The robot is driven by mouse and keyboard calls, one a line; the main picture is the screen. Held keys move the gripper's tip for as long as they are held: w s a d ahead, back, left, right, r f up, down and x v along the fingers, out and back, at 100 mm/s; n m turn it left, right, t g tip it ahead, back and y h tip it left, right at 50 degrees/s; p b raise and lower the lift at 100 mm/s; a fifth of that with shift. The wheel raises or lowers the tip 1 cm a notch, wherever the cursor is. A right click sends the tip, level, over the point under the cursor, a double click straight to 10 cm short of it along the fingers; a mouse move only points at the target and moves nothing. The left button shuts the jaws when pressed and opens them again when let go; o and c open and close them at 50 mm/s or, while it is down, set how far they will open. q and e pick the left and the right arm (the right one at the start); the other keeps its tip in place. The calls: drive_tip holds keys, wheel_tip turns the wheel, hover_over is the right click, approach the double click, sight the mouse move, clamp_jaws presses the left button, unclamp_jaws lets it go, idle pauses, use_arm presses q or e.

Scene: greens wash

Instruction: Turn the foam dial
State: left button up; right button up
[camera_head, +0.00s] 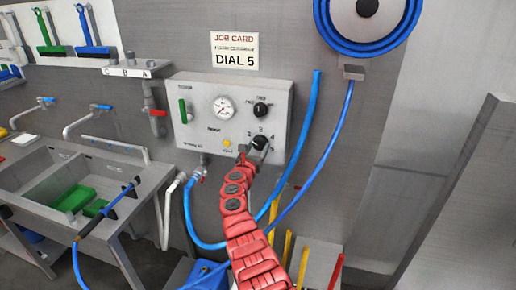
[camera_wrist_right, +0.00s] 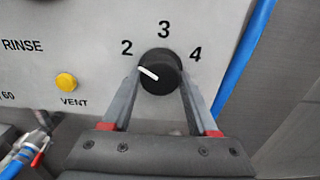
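The foam dial is a round black knob (camera_wrist_right: 160,72) on the grey control panel (camera_head: 205,88), with 2, 3 and 4 printed around it. Its white pointer mark points left, a little below the 2. In the head view it is the lower black knob (camera_head: 261,142). My right gripper (camera_head: 256,153) is at this knob. In the right wrist view its two fingers (camera_wrist_right: 160,88) lie on either side of the knob with no clear gap; whether they press on it I cannot tell. A job card (camera_head: 235,51) above reads DIAL 5. My left gripper is out of view.
The panel also bears a second black knob (camera_head: 261,108), a gauge (camera_head: 223,108), a green handle (camera_head: 183,111) and a yellow VENT button (camera_wrist_right: 66,82). Blue hose (camera_head: 307,120) hangs at the right. A sink (camera_head: 60,170) stands at the left.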

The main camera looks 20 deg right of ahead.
drive_tip(key=c, duration=0.5)
drive_tip(key=shift+c, duration=0.2)
